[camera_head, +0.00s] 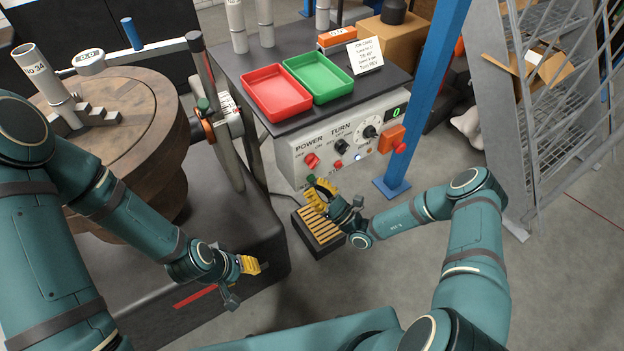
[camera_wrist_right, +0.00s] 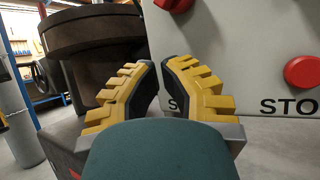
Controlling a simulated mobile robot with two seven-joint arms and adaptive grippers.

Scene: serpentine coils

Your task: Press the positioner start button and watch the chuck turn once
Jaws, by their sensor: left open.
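The grey control box (camera_head: 300,145) carries a red POWER switch (camera_head: 312,160), a TURN knob and a red STOP button (camera_head: 338,164); the STOP button also shows in the right wrist view (camera_wrist_right: 303,72). My right gripper (camera_head: 316,187) is at the box's lower left, its fingertips together and empty. A small green spot (camera_head: 311,179) beside its tips looks like the start button. In the right wrist view the fingers (camera_wrist_right: 160,75) cover that place, leaving only an "S" of its label; contact cannot be told. The brown round chuck (camera_head: 145,115) with stepped jaws stands left. My left gripper (camera_head: 243,281) is open and empty.
A red tray (camera_head: 277,92) and a green tray (camera_head: 318,77) sit on the bench above the box. A blue post (camera_head: 425,90) and an orange box with a red button (camera_head: 391,139) are to the right. A slatted black box (camera_head: 325,240) lies below my right gripper.

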